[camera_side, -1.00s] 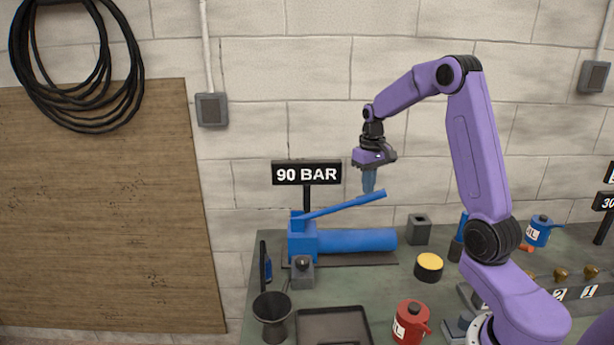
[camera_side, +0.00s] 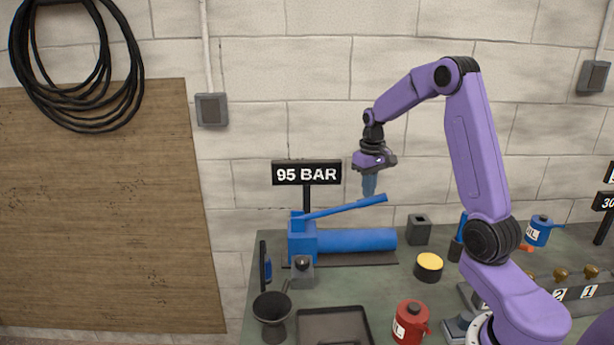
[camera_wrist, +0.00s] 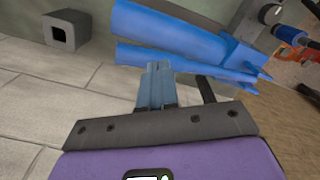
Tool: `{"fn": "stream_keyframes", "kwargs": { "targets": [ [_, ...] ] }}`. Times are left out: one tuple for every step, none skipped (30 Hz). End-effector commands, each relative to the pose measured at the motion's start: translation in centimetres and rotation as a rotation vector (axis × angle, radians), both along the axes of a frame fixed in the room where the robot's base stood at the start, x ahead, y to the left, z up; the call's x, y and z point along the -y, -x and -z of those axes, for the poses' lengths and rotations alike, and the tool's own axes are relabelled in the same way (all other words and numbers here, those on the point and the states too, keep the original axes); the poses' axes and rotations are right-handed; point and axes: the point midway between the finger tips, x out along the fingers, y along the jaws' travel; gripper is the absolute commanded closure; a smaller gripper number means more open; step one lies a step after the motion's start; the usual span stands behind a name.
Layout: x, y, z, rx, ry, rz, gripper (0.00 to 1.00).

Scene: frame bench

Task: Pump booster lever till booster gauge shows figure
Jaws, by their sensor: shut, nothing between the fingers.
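The booster (camera_side: 301,243) is a blue pump body with a horizontal blue cylinder (camera_side: 355,240) on the bench. Its blue lever (camera_side: 345,207) slants up to the right from the body. The gauge sign (camera_side: 306,173) above it reads 95 BAR. My gripper (camera_side: 369,194) is shut and empty, pointing down at the lever's free end, with its fingertips at or just above it; I cannot tell whether they touch. In the wrist view my gripper's blue fingers (camera_wrist: 156,82) are together beside the long blue lever (camera_wrist: 150,58).
A grey square block (camera_side: 419,229) stands right of the cylinder. A yellow-topped black tin (camera_side: 429,267), a red can (camera_side: 411,322), a black funnel (camera_side: 272,312) and a dark tray (camera_side: 333,328) stand in front. A blue can (camera_side: 540,231) is at the right.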

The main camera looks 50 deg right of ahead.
Motion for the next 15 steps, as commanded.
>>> {"fn": "stream_keyframes", "kwargs": {
  "targets": [
    [-0.1,0.0,0.6,-0.003,-0.002,-0.001,1.0],
    [-0.1,0.0,0.9,-0.002,-0.001,-0.001,1.0],
    [-0.1,0.0,1.3,-0.001,-0.001,-0.002,1.0],
    [-0.1,0.0,1.5,-0.001,-0.001,-0.002,1.0],
    [-0.1,0.0,1.8,-0.001,-0.001,-0.002,1.0],
    [-0.1,0.0,2.2,-0.002,-0.001,-0.002,1.0],
    [-0.1,0.0,2.5,-0.001,-0.002,-0.002,1.0],
    [-0.1,0.0,2.8,-0.001,-0.002,-0.003,1.0],
    [-0.1,0.0,3.2,0.0,-0.002,-0.003,1.0],
    [-0.2,0.0,3.4,0.0,-0.002,-0.003,1.0],
    [-0.2,0.0,3.7,-0.001,-0.002,-0.003,1.0],
    [-0.2,0.0,4.1,0.0,-0.002,-0.003,1.0],
    [-0.2,0.0,4.4,0.0,-0.002,-0.003,1.0],
    [-0.2,0.0,4.6,0.0,-0.002,-0.003,1.0],
    [-0.2,0.0,5.0,0.0,-0.002,-0.003,1.0]
  ]
}}
